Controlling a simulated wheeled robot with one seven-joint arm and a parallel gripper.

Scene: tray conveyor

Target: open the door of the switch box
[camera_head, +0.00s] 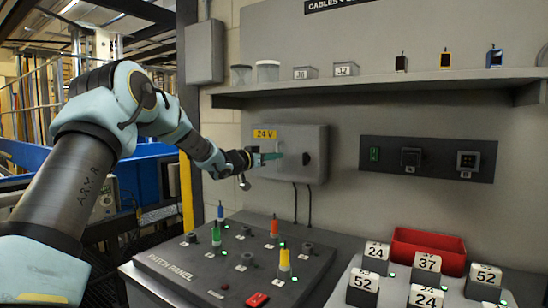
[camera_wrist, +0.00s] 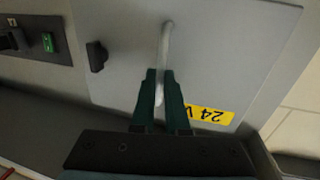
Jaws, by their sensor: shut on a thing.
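The grey switch box (camera_head: 318,140) is fixed to the wall, with a yellow "24 V" label (camera_head: 265,134) and a dark knob (camera_head: 306,158) on its front. The label (camera_wrist: 209,115) and knob (camera_wrist: 96,56) also show in the wrist view. A pale bar handle (camera_wrist: 167,38) stands on the door (camera_wrist: 225,50). My gripper (camera_head: 278,156) reaches the box from the left. In the wrist view, its green fingers (camera_wrist: 160,76) are shut on the handle, whose lower part lies between them. The door looks shut or nearly so; I see no clear gap.
A patch panel (camera_head: 190,262) with coloured plugs stands below the box. A red bin (camera_head: 428,246) and several numbered blocks are at the lower right. A shelf (camera_head: 390,88) runs above. A dark switch strip (camera_head: 390,170) is on the wall to the right.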

